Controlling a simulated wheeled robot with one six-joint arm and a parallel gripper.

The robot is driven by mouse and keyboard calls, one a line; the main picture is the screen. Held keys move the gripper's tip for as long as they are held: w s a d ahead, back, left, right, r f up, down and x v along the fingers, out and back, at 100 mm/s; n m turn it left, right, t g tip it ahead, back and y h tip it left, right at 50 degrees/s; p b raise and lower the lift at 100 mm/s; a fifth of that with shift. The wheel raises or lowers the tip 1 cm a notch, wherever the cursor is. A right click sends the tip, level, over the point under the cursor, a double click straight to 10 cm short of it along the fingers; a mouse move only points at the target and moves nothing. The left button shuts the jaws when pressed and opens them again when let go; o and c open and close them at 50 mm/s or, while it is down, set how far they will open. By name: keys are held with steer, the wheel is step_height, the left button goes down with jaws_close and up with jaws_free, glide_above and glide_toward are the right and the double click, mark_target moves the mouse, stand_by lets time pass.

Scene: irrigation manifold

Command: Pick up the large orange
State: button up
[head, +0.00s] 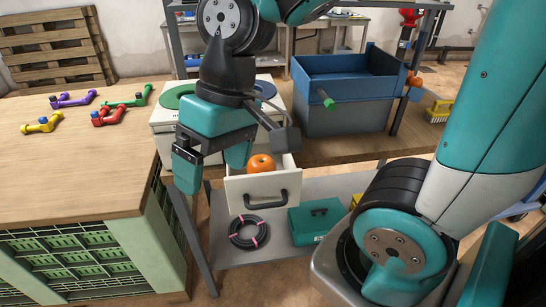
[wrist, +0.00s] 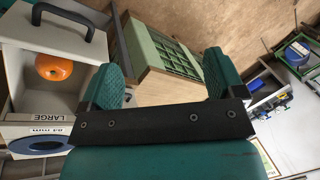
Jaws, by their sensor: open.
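The orange (head: 261,163) is a round orange thing with a dark spot on top. It lies in an open white drawer (head: 237,190) with a black handle, below the cabinet top. It also shows in the wrist view (wrist: 53,68), inside the drawer (wrist: 18,60) at the left, beside a label reading LARGE. My gripper (head: 211,172) is open and empty, with its teal fingers pointing down left of the drawer in the head view. In the wrist view my gripper (wrist: 163,80) has its fingers wide apart, with the orange outside them to the left.
A wooden workbench (head: 75,165) with several coloured valve fittings stands at the left. A blue-grey bin (head: 345,95) is on the table behind. A coiled black hose (head: 249,232) and a teal toolbox (head: 315,222) sit on the shelf below the drawer.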

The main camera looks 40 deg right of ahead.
steer(key=w+d+m+h+p, duration=0.1)
steer(key=w+d+m, duration=0.7)
steer(key=d+m, duration=0.15)
steer(key=m+p, duration=0.1)
steer(key=m, duration=0.8)
glide_toward(262, 158)
steer(key=shift+n+g+h, duration=0.25)
steer(key=shift+g+h, duration=0.05)
steer(key=shift+h, duration=0.1)
steer(key=f, duration=0.3)
steer(key=a+f, duration=0.1)
steer(key=f, duration=0.2)
steer(key=shift+a+f, duration=0.1)
steer(key=shift+a, duration=0.05)
steer(key=f, duration=0.3)
steer(key=a+f+p, duration=0.1)
steer(key=f, duration=0.2)
steer(key=shift+a+f, duration=0.15)
steer(key=shift+a, duration=0.05)
steer(key=c, duration=0.7)
